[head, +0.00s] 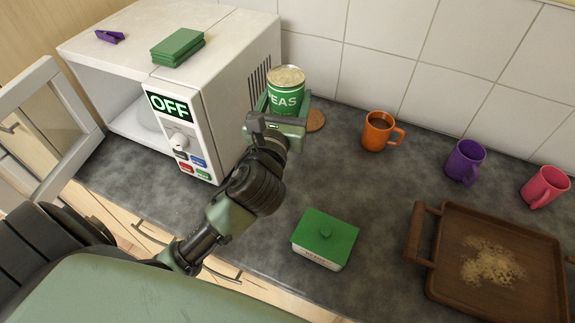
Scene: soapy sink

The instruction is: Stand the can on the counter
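The can (287,96) is green with a white "PEAS" label and a pale top. It is upright beside the right side of the microwave. My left gripper (283,106) is at the can, with a green finger on each side of it, and appears shut on it. The gripper hides the can's lower part, so I cannot tell whether its base touches the counter. The dark grey counter (385,190) runs along the tiled wall. My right gripper is not in view.
The microwave (215,60) has its door open, with green sponges (178,47) and a purple clip (109,37) on top. A brown coaster (316,121), orange mug (379,132), purple mug (464,161), pink mug (545,187), green-lidded box (325,238) and wooden tray (440,285) occupy the counter.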

